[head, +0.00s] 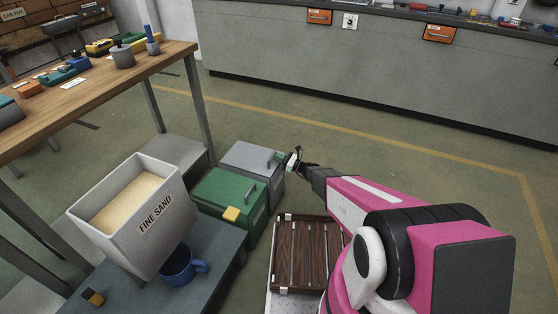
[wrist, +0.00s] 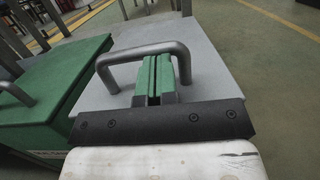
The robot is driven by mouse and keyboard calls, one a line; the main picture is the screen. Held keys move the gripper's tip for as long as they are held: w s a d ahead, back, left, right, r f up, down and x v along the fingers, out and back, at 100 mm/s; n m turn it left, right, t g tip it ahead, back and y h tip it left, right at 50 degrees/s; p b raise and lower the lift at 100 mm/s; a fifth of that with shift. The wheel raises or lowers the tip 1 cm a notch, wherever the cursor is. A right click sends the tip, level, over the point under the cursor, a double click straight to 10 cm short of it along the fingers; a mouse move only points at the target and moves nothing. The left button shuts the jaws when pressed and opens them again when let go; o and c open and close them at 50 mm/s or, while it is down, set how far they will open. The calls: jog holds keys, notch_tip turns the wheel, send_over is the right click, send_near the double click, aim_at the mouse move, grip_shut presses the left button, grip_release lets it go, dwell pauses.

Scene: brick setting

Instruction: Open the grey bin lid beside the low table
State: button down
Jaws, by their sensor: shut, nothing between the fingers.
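The grey bin (head: 266,187) stands on the floor past the green bin, beside the low table (head: 219,257). Its grey lid (head: 245,157) lies flat and closed, with a bar handle on top. In the wrist view the lid (wrist: 212,62) fills the middle, and its grey handle (wrist: 115,57) arches up just past my fingers. My gripper (head: 279,157) is at the lid's right side. Its green fingertips (wrist: 153,72) are together with nothing between them. They overlap the handle's right part in the wrist view; whether they touch it I cannot tell.
The low table holds a fine sand box (head: 160,239) and a blue mug (head: 178,266). A slatted wooden crate (head: 307,252) sits below my arm. Floor behind the grey bin is clear.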

jog(key=w+a+r+g+h, duration=0.15)
jog(key=a+r+h, duration=0.4)
jog(key=r, duration=0.55)
jog(key=w+a+r+g+h, duration=0.1)
jog(key=w+a+r+h, duration=0.25)
jog(key=a+r, duration=0.5)
jog(key=w+a+r+g+h, duration=0.1)
jog(key=w+a+r+h, duration=0.1)
jog(key=a, duration=0.9)
jog(key=w+a+r+g+h, duration=0.1)
jog(key=w+a+r+h, duration=0.2)
jog(key=a, duration=0.8)
jog(key=shift+w+g+h, duration=0.35)
jog(key=shift+w+h, duration=0.55)
jog(key=shift+w, duration=0.25)
jog(key=shift+r, duration=0.15)
